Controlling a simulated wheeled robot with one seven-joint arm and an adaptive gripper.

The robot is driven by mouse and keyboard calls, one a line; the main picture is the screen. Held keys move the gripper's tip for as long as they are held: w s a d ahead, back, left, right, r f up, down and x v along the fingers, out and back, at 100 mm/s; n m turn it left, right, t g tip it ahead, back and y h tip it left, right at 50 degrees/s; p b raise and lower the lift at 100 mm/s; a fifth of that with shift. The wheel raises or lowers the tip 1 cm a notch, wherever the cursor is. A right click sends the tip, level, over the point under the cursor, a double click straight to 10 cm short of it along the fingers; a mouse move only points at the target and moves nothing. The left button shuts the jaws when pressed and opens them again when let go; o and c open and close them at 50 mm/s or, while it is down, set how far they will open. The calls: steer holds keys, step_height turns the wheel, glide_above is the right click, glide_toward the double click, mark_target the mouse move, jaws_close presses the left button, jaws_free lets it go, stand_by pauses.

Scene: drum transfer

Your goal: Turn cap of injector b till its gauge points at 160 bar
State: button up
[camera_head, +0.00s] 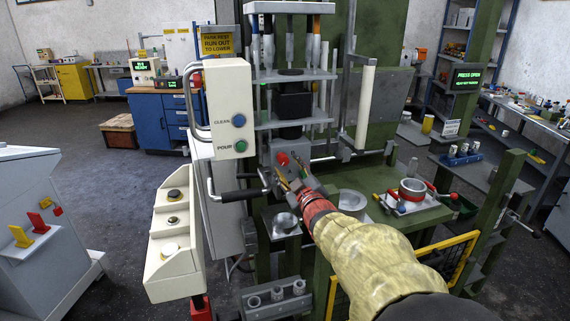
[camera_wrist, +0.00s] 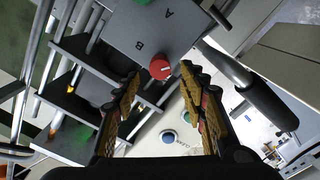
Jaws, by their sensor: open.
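The red cap (camera_wrist: 160,69) with a white mark sits on a grey panel (camera_wrist: 130,35) beside the letter B in the wrist view. It also shows in the head view as a small red knob (camera_head: 282,159). A green cap (camera_wrist: 143,2) lies near the letter A, cut by the top edge. My gripper (camera_wrist: 160,76) is open, with one finger on each side of the red cap in the picture. I cannot tell whether they touch it. In the head view my gripper (camera_head: 288,174) is just below the red cap. No readable gauge shows.
A black-handled lever (camera_wrist: 262,92) stands close right of my gripper in the wrist view. A white control box (camera_head: 220,108) with blue and green buttons is left of the panel. A red-banded round pot (camera_head: 412,190) sits on the green table to the right.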

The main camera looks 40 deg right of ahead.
steer(key=v, duration=0.6)
steer(key=shift+s, duration=0.25)
steer(key=shift+a, duration=0.15)
steer(key=s+a+f+m+g+y, duration=0.2)
steer(key=s+a+f+g, duration=0.1)
steer(key=a, duration=0.6)
steer(key=s+a+f+m+g+y, duration=0.1)
steer(key=s+a+f+g, duration=0.15)
steer(key=a, duration=0.55)
steer(key=s+a+f+g+y, duration=0.2)
steer(key=s+a, duration=0.4)
steer(key=a, duration=0.1)
steer(key=s+a+f+g+y, duration=0.2)
steer(key=s+a+f+g, duration=0.1)
steer(key=s+a, duration=0.4)
steer(key=shift+s+a+f, duration=0.15)
steer(key=shift+s, duration=0.05)
